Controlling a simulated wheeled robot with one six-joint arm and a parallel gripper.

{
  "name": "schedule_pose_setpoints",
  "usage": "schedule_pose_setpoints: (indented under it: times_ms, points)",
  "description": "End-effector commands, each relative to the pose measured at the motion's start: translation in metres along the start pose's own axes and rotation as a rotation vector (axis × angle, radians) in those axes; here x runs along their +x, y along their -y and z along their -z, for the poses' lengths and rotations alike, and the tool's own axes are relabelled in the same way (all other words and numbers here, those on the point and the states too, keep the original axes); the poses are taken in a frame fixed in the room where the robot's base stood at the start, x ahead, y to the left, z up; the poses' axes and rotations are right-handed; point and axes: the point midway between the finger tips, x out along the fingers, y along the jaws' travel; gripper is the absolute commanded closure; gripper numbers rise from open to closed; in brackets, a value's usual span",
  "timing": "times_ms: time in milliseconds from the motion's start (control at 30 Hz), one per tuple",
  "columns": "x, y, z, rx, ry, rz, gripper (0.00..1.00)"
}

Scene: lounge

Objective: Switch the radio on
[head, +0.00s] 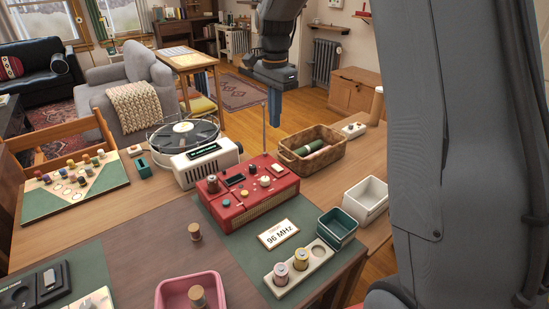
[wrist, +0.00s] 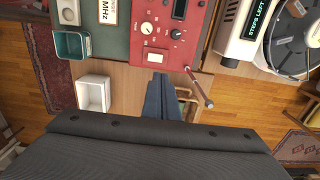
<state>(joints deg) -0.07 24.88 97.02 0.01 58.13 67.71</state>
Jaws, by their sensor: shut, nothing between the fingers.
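The red radio (head: 262,208) stands on the table in the middle of the head view, with knobs, buttons and a small display on its top. My gripper (head: 274,122) is shut and empty, pointing down, above and behind the radio in the head view. In the wrist view my gripper (wrist: 160,78) shows its blue fingers just off the radio's edge.
A card reading 96 MHz (head: 278,234) lies before the radio. A wicker basket (head: 312,163), a white bin (head: 366,203) and a green bin (head: 339,226) stand to the right. A pink tray (head: 175,288) is in front.

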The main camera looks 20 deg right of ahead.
Motion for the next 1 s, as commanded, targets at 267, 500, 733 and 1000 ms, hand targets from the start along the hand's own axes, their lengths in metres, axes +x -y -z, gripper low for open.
schedule_pose_setpoints:
  times_ms: [267, 500, 733, 1000]
  points:
    - [0.004, 0.000, 0.000, -0.002, 0.000, 0.000, 1.00]
    - [0.038, -0.001, -0.001, -0.002, 0.001, -0.003, 1.00]
    - [0.084, -0.002, -0.001, -0.002, 0.002, -0.004, 1.00]
    - [0.126, -0.001, -0.001, -0.002, 0.001, -0.002, 1.00]
